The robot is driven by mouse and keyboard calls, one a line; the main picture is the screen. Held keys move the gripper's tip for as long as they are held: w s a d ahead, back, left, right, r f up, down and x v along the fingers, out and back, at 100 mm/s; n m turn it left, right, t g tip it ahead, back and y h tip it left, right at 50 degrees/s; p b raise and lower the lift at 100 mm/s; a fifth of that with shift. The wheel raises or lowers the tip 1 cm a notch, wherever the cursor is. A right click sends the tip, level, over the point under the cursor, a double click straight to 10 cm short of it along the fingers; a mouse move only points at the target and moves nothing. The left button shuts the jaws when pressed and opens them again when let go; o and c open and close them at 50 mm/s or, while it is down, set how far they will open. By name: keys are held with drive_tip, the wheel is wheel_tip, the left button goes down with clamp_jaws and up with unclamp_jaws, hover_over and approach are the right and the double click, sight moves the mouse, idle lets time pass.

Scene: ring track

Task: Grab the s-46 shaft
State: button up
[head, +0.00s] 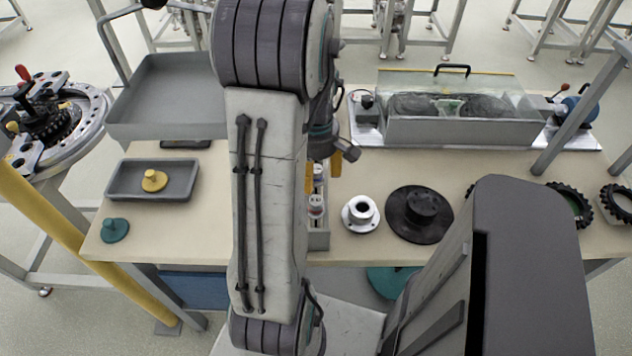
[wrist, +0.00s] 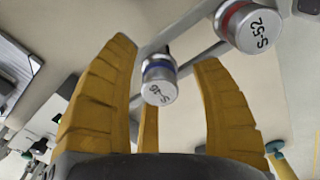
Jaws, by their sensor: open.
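The s-46 shaft (wrist: 159,82) shows in the wrist view as a silver cap with a blue band and printed label. It appears between the yellow fingers of my gripper (wrist: 150,100), which are spread and apart from it. In the head view my gripper (head: 323,170) is partly hidden behind my arm, above a grey rack (head: 319,241) with silver-capped shafts. I cannot tell which cap there is the s-46.
Right of the rack are a white flanged hub (head: 361,214) and a black disc (head: 419,214). A grey tray (head: 118,190) with a yellow knobbed part (head: 154,180) sits left. A clear-covered metal box (head: 455,130) stands behind. The table's front edge is close to the rack.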

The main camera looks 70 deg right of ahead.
clamp_jaws()
idle(0.5)
drive_tip(key=shift+r, duration=0.1)
